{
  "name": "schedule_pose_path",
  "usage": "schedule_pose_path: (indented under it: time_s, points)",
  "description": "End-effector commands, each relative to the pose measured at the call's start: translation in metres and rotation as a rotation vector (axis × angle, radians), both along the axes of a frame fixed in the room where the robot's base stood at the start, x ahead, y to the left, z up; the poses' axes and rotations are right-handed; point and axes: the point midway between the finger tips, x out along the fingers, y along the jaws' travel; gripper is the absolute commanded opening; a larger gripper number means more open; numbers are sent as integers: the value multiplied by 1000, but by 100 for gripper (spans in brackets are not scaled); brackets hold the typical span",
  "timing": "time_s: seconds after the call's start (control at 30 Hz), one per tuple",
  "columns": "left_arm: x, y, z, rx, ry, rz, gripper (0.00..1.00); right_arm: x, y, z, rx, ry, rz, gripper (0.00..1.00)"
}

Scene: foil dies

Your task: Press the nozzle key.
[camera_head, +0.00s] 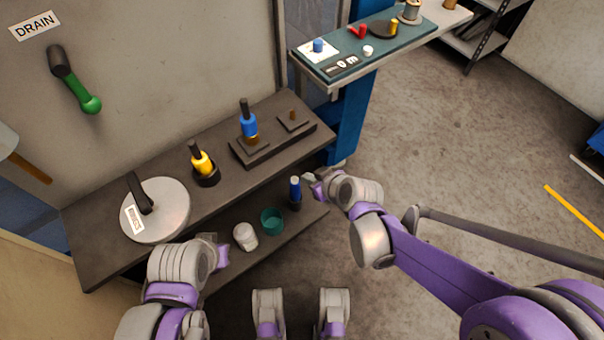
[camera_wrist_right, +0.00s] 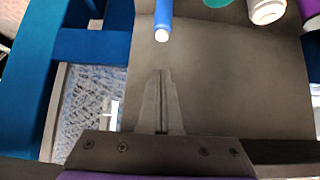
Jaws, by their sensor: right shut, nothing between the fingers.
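A round grey plate (camera_head: 172,215) with a black lever (camera_head: 139,193) and a small white label (camera_head: 135,219) is at the left end of the dark bench. The label's print is too small to read surely, and I cannot tell which part is the nozzle key.
The dark bench (camera_head: 100,235) also holds a yellow-collared tool (camera_head: 202,163) and a blue-collared tool (camera_head: 248,122). A white jar (camera_head: 245,236) and a teal cup (camera_head: 272,221) stand on the lower shelf. A green-handled lever (camera_head: 88,101) hangs below a DRAIN sign (camera_head: 35,25). Floor at right is mostly clear.

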Motion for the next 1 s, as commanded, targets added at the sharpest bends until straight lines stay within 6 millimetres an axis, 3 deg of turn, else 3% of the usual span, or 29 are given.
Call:
schedule_pose_path:
  time_s: [0.23, 1.0]
  points:
    - [-1, 0, 10, 0, -4, 0, 0, -14, -11, 19, 1, -2, -1, 0]
    - [-1, 0, 10, 0, -3, 0, 0, -15, -11, 19, 2, -1, -1, 0]
